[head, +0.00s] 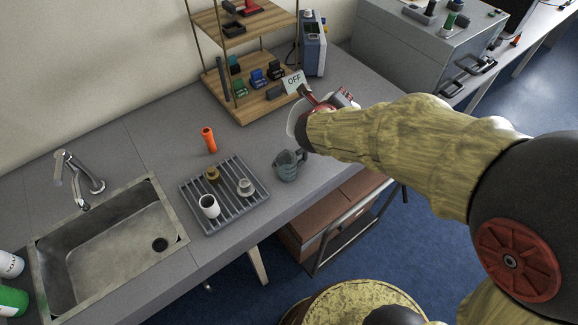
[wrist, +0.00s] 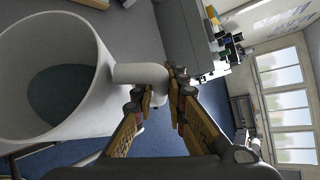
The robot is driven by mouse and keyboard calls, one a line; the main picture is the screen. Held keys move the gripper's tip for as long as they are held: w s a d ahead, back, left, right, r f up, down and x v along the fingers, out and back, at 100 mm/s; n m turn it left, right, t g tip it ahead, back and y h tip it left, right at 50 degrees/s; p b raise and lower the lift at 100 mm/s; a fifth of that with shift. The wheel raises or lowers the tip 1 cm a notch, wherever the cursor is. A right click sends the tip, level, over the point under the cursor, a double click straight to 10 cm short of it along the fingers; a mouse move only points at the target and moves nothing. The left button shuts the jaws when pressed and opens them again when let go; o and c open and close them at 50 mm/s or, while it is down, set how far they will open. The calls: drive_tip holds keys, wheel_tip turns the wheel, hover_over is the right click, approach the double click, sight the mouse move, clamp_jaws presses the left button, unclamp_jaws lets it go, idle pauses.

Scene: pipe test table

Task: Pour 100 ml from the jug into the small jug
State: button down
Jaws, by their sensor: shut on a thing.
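The white jug (wrist: 105,75) fills the left of the wrist view. Its mouth faces the camera, and a dark blue-grey surface (wrist: 65,95) shows inside. My gripper (wrist: 158,95) is shut on its handle (wrist: 140,73). In the head view my gripper (head: 325,103) holds the jug above the counter's right part, and only a white edge of the jug (head: 293,122) shows beside my arm. The small jug (head: 287,167), grey-green and see-through with a handle, stands upright on the counter near its front edge, below the held jug. I cannot tell its contents.
A grey slatted rack (head: 222,222) with a white cup (head: 209,206) and two small fittings is left of the small jug. An orange cylinder (head: 208,140) stands behind it. A wooden shelf (head: 243,107) is at the back, and a sink (head: 110,250) at left.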

drive_tip(key=shift+w+d+y, duration=0.1)
drive_tip(key=shift+d+y, duration=0.2)
drive_tip(key=shift+d, duration=0.05)
drive_tip(key=shift+w+d+f+m+g+y+p, duration=0.2)
drive_tip(key=shift+d+m+g+y+p, duration=0.2)
drive_tip(key=shift+d+m+y, duration=0.2)
drive_tip(key=shift+a+f, duration=0.1)
drive_tip(key=shift+d+f+m+g+y, duration=0.25)
drive_tip(key=shift+f+m+y, duration=0.1)
drive_tip(key=shift+f+y, duration=0.25)
drive_tip(key=shift+d+f+m+g+y, duration=0.25)
drive_tip(key=shift+f+m+y, duration=0.1)
drive_tip(key=shift+f+y, duration=0.45)
drive_tip(key=shift+y, duration=0.1)
